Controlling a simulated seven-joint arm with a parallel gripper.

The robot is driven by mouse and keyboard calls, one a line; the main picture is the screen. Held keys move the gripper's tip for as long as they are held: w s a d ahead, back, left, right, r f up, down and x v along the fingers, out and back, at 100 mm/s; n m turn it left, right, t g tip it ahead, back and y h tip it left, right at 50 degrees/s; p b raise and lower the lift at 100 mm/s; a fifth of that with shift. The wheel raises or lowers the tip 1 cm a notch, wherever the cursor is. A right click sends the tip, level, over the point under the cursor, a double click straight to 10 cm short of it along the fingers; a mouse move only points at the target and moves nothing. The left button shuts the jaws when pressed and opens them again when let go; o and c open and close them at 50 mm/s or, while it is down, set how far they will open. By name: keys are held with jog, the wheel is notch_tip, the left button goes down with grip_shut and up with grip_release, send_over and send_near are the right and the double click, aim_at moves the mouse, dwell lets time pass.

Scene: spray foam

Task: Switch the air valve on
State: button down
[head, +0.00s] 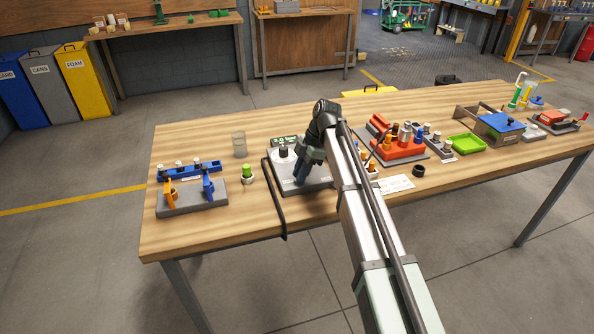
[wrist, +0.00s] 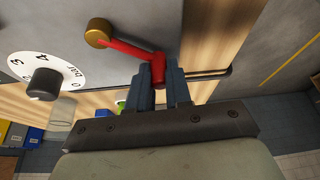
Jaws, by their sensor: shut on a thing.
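The air valve has a red lever (wrist: 128,48) on a brass pivot (wrist: 97,33), seen in the wrist view. It is mounted on a grey panel (wrist: 150,15). My gripper (wrist: 160,82) is shut on the red knob at the free end of the lever, one dark finger on each side. In the head view, my gripper (head: 301,174) points down at the grey unit (head: 287,187) on the workbench, and my arm and gripper hide the lever there.
A black dial knob (wrist: 44,84) on a white bar scale stands beside the valve. A black hose (head: 276,205) runs over the bench's front edge. A clear cup (head: 239,144) and a green-topped fitting (head: 247,173) stand left of the unit; an orange fixture (head: 398,147) stands right.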

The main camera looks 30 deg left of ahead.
jog(key=d+n, duration=0.1)
jog(key=n, duration=0.1)
jog(key=w+d+n+h, duration=0.1)
jog(key=n, duration=0.1)
jog(key=shift+d+g+h, duration=0.2)
jog(key=shift+g+h, duration=0.1)
jog(key=shift+w+d+n+h, duration=0.3)
jog(key=shift+d+n, duration=0.1)
jog(key=shift+n, duration=0.55)
jog(key=shift+w+d+n+h, duration=0.25)
jog(key=shift+d+n+h, duration=0.1)
jog(key=shift+n, duration=0.6)
jog(key=c, duration=1.1)
grip_release()
jog(key=shift+o, duration=0.2)
jog(key=shift+s, duration=0.1)
